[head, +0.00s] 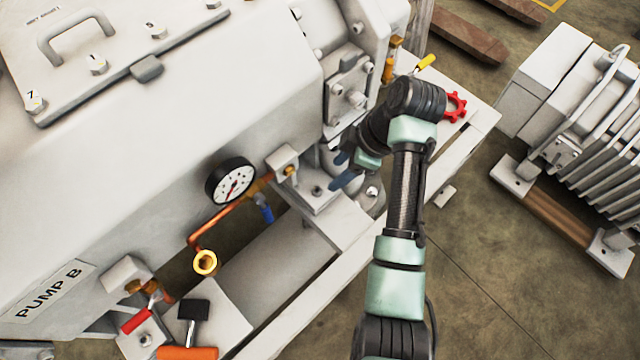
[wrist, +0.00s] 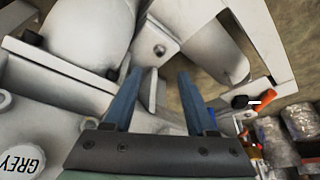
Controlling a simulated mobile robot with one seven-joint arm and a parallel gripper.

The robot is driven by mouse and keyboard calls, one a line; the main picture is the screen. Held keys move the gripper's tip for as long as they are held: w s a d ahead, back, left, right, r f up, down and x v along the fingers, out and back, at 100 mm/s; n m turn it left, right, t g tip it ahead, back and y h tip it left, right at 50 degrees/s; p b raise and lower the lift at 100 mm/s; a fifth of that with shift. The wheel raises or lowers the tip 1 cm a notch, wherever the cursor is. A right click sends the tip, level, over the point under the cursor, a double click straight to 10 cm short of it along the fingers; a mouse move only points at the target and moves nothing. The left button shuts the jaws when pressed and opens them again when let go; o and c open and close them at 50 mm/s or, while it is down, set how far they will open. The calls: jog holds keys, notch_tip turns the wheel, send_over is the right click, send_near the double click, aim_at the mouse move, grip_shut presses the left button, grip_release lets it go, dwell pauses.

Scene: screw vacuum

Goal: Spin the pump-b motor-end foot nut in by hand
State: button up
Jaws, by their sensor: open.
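The white pump body fills the left of the head view and carries a "PUMP B" label (head: 45,292). A pale foot plate (head: 325,203) lies beside the pump, left of my fingers, with a small grey nut or bolt head (head: 316,190) on it. A similar fastener (wrist: 160,50) shows in the wrist view on a pale foot, just beyond and between my fingertips. My gripper (head: 338,172), with two blue fingers, is open and empty above the foot area. In the wrist view my gripper (wrist: 160,73) has clear space between its fingers. Whether the fastener's thread is engaged cannot be told.
A pressure gauge (head: 231,182) on copper pipe and a blue-handled valve (head: 264,210) stand left of my gripper. A red handwheel (head: 456,106) is near my wrist. A black-headed, orange-handled tool (head: 190,335) lies at lower left. A finned motor (head: 590,110) stands right; floor between is open.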

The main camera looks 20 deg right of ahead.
aim_at(317, 191)
jog(key=b+x, duration=0.3)
jog(key=x, duration=0.6)
jog(key=shift+f, duration=0.15)
grip_shut()
